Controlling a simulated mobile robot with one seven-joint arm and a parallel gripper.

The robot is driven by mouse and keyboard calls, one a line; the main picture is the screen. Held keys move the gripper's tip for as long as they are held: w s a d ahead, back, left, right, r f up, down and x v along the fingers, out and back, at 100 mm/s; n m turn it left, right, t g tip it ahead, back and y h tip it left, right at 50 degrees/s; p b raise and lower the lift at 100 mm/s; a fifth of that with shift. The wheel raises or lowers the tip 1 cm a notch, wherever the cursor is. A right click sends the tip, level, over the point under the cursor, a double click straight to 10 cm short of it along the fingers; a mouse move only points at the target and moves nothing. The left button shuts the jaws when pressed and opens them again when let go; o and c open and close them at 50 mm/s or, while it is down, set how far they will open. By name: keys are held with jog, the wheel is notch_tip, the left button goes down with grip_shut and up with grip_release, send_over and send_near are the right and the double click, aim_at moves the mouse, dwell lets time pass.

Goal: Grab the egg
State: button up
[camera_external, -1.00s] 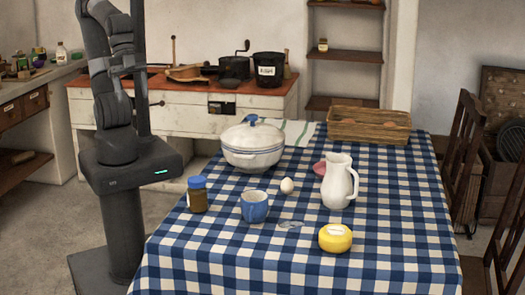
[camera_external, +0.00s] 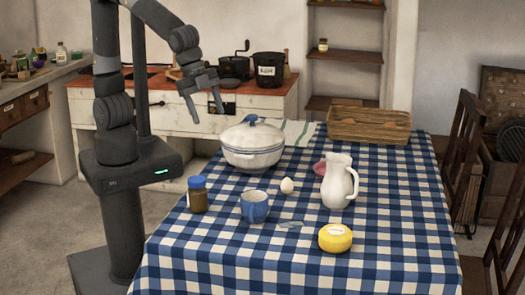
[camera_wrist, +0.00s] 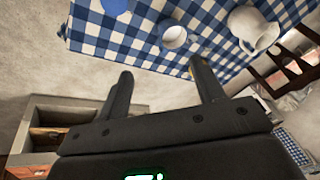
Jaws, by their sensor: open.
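The white egg (camera_external: 287,185) sits on the blue-and-white checked tablecloth (camera_external: 300,262), between the lidded pot and the white pitcher. My gripper (camera_external: 207,116) is open and empty, raised in the air to the left of the pot, fingers pointing down. It is well apart from the egg. In the wrist view my gripper (camera_wrist: 161,68) shows two spread fingers with nothing between them.
Around the egg stand a lidded pot (camera_external: 252,158), a white pitcher (camera_external: 338,188), a blue cup (camera_external: 254,209), a blue-lidded jar (camera_external: 197,199) and a spoon (camera_external: 291,224). A yellow round (camera_external: 335,240) is near the front, a wicker basket (camera_external: 368,128) at the back.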

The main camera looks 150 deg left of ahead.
jog(key=w+a+f+g, duration=0.25)
jog(key=a+f, duration=0.55)
jog(key=a, duration=0.4)
send_near(285, 179)
jog(key=shift+m+g+y, duration=0.25)
jog(key=shift+m+y, duration=0.05)
jog(key=shift+y, duration=0.1)
jog(key=x, duration=0.5)
jog(key=shift+s+d+f, duration=0.1)
jog(key=shift+d+f, duration=0.1)
jog(key=shift+f, duration=0.3)
jog(key=shift+w+x, duration=0.15)
jog(key=shift+x, duration=1.15)
jog(key=shift+w+x, duration=0.15)
jog(key=shift+x, duration=1.15)
jog(key=c, duration=0.8)
jog(key=shift+r, duration=0.1)
